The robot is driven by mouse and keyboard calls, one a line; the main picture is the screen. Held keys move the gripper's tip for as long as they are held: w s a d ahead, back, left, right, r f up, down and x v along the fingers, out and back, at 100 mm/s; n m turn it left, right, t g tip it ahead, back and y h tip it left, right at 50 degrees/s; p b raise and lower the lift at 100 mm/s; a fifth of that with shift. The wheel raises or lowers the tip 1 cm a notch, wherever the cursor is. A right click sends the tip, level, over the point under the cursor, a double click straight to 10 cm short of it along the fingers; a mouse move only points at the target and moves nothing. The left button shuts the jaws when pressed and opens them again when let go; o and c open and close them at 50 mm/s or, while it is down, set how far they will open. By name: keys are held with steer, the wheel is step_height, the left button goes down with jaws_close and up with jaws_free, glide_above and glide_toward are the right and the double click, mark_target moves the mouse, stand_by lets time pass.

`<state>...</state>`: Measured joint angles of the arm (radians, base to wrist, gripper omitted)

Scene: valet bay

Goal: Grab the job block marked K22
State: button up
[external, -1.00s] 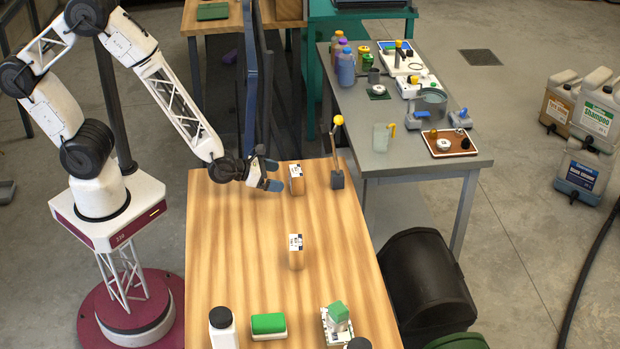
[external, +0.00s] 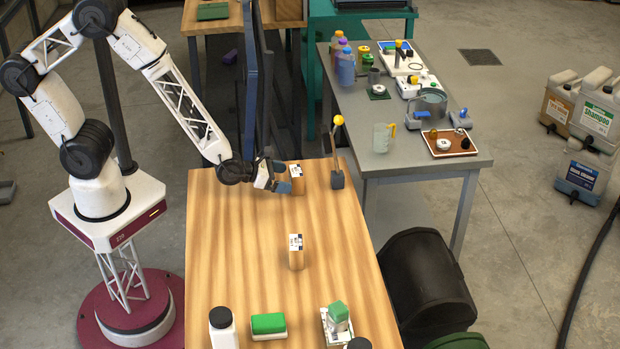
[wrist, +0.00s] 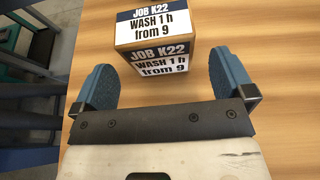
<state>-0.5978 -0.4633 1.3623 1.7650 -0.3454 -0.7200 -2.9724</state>
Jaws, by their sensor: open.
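The job block marked K22 (wrist: 153,55) stands on the wooden table, its labels reading "JOB K22 WASH 1 h from 9" in the wrist view. In the external view this block (external: 297,181) is at the table's far end. My gripper (wrist: 160,78) is open, with its blue fingers spread left and right of the block's near face. The block lies just ahead of the fingertips, centred between them. In the external view my gripper (external: 284,178) is low at the block's left side. Another wooden block (external: 296,253) with a white label stands mid-table; its text is unreadable.
A lever with a yellow knob (external: 337,150) stands just right of the far block. The table's middle is mostly bare.

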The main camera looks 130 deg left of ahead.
mark_target(290, 179)
steer(key=shift+f, duration=0.1)
steer(key=shift+x, duration=2.6)
steer(key=shift+s, duration=0.1)
steer(key=shift+c, duration=0.3)
steer(key=c, duration=0.9)
